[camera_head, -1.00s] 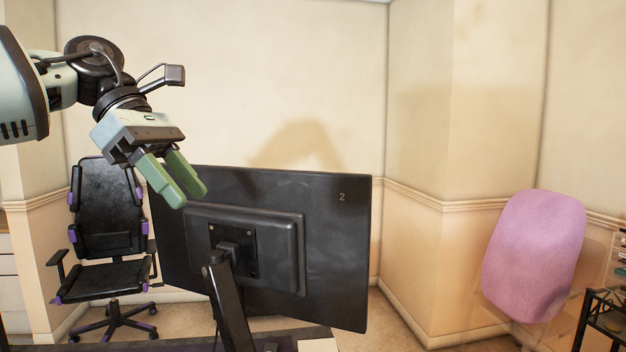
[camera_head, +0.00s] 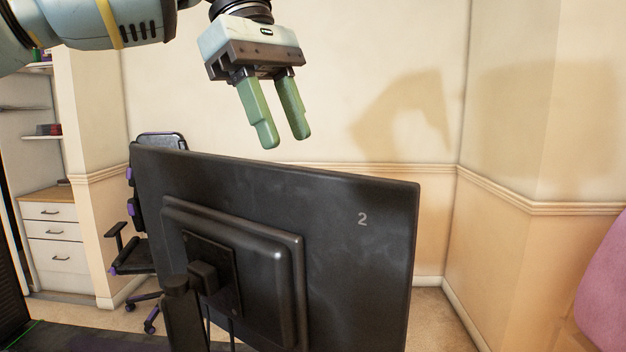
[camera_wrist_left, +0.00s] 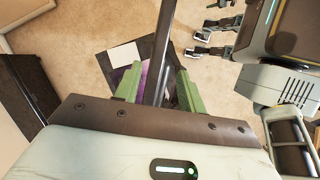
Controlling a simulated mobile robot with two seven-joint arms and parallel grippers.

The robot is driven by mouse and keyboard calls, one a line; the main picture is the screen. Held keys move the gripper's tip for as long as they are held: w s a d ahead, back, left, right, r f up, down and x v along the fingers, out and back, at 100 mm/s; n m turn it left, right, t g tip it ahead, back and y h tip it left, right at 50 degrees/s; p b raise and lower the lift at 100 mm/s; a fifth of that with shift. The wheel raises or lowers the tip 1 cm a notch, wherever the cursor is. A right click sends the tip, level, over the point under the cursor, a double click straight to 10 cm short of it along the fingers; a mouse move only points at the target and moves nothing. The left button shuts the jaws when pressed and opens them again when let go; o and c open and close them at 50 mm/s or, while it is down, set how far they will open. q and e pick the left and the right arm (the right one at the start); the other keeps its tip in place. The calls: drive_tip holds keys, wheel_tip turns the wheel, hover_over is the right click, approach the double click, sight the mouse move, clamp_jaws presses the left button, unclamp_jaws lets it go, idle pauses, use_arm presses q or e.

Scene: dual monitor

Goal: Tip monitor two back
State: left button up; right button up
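Monitor two (camera_head: 345,265) is a black screen seen from behind in the head view, with a white "2" near its upper right corner. It is held by a dark stand arm (camera_head: 185,315) at its back. My left gripper (camera_head: 285,140) is open and empty, fingers pointing down above the monitor's top edge. In the left wrist view its green fingers (camera_wrist_left: 157,88) stand apart, with a dark narrow strip, likely the monitor's edge, showing between them. No contact is visible.
An office chair (camera_head: 130,250) stands behind the monitor at left, with white drawers (camera_head: 58,240) farther left. A pink chair back (camera_head: 605,290) is at the right edge. The space above the monitor is clear up to the wall.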

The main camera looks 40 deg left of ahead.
sight(299, 168)
use_arm(q)
drive_tip(key=shift+d+f, duration=0.15)
drive_tip(key=shift+f, duration=0.25)
drive_tip(key=x, duration=0.5)
drive_tip(key=shift+w+f, duration=0.2)
drive_tip(key=shift+f, duration=0.15)
drive_tip(key=shift+w+d+f, duration=0.1)
drive_tip(key=shift+d+f, duration=0.2)
drive_tip(key=shift+f, duration=0.25)
use_arm(e)
drive_tip(key=shift+w, duration=0.4)
use_arm(q)
drive_tip(key=c, duration=0.9)
clamp_jaws()
use_arm(e)
drive_tip(key=shift+s+f, duration=0.1)
drive_tip(key=shift+s, duration=0.4)
